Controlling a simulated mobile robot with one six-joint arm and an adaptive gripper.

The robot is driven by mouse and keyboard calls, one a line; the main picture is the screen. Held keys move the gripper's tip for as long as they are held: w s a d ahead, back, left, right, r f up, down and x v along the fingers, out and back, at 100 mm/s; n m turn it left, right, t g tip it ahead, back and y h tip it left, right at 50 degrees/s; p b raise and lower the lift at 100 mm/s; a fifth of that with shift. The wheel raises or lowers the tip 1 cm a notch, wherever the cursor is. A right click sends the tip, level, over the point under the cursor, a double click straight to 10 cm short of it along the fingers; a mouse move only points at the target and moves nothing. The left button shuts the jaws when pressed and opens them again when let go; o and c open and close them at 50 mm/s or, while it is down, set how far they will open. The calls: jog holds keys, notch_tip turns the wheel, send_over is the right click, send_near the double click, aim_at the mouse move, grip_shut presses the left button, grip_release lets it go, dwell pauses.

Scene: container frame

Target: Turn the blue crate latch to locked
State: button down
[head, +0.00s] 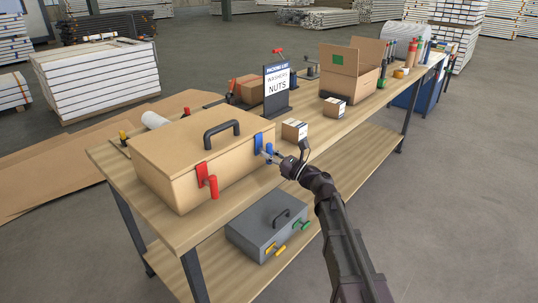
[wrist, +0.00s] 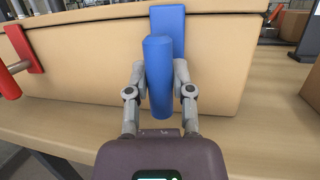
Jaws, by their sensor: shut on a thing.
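The tan crate (head: 175,175) with a dark top handle stands on the wooden table. Its blue latch (head: 258,143) is on the front face, right of a red latch (head: 206,180). In the wrist view the blue latch has a flat plate (wrist: 180,22) on the crate wall and a round handle (wrist: 158,78) pointing down, leaning slightly left. My gripper (wrist: 160,85) is shut on the blue handle, one finger on each side; it also shows in the head view (head: 275,157). The red latch (wrist: 22,50) is partly visible at the left of the wrist view.
A grey case (head: 268,226) with yellow and green latches sits on the lower shelf. Small boxes (head: 294,130), a packing-list sign (head: 277,86) and an open carton (head: 350,70) stand to the right of the crate. The tabletop just before the crate is clear.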

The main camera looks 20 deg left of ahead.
jog(key=shift+w, duration=0.1)
jog(key=c, duration=0.6)
grip_release()
jog(key=shift+o, duration=0.6)
jog(key=shift+r, duration=0.1)
